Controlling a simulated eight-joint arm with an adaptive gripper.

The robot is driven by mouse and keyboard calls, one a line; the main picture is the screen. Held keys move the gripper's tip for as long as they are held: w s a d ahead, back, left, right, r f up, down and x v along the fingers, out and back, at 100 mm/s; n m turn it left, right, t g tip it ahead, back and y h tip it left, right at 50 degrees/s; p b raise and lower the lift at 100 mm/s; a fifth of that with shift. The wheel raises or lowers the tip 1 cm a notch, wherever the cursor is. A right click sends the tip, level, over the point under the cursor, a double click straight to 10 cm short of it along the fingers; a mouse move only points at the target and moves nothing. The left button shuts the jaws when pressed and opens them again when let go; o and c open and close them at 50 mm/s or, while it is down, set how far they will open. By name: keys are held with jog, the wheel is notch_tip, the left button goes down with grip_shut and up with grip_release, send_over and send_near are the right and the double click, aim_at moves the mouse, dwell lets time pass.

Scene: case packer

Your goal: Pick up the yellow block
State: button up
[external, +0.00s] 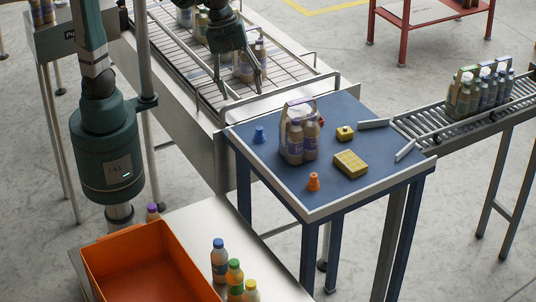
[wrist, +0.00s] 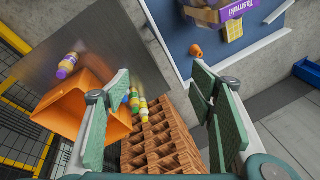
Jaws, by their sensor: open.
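Two yellow things lie on the blue table (external: 260,165). Nearer is a larger, flat yellow piece (external: 350,163) with a grid-like top. One yellow gridded piece also shows in the wrist view (wrist: 234,29), near the top. The small block cannot be made out in the wrist view.
A blue piece (external: 260,134), an orange piece (external: 314,182) and grey strips (external: 375,123) lie around. A metal rail (external: 285,92) edges the conveyor. An orange bin (external: 150,260) is front left.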

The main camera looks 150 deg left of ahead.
jog(key=w+a+f+m+g, duration=0.1)
jog(key=w+a+f, duration=0.1)
jog(key=a, duration=0.8)
jog(key=w+a+f+m+g, duration=0.1)
jog(key=w+a+m, duration=0.1)
jog(key=a, duration=0.8)
jog(key=m+g+h, duration=0.1)
jog(key=m, duration=0.1)
send_over(345, 127)
notch_tip(345, 127, down, 7)
jog(key=f, duration=1)
jog(key=shift+w+a, duration=0.1)
jog(key=shift+a, duration=0.1)
jog(key=shift+f, duration=0.35)
jog(key=shift+f, duration=0.1)
jog(key=shift+f, duration=1.2)
jog(key=shift+f, duration=0.1)
jog(key=shift+d+f, duration=0.15)
jog(key=shift+f, duration=2.35)
